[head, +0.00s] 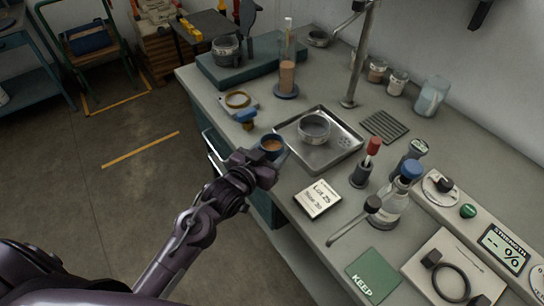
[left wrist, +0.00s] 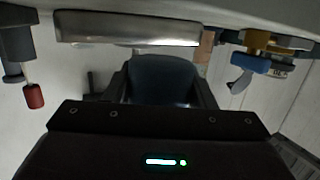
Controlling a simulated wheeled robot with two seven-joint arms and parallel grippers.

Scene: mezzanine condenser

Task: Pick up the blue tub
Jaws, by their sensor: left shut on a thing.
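The small blue tub (head: 272,143), with orange-brown contents, is by the bench's front edge, just left of the metal tray. It looks about upright. My left gripper (head: 268,158) is shut on it, with the fingers on either side. In the left wrist view the dark blue tub (left wrist: 162,78) sits between the fingers of my left gripper (left wrist: 162,92). The gripper hides its lower part in the head view. I cannot tell whether it touches the bench. My right gripper is not in view.
The metal tray (head: 335,157) holds a round grey dish (head: 314,127). A "Lot 25" card (head: 318,199), a red-topped dropper (head: 366,163) and a blue-capped bottle (head: 396,196) stand on the right.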

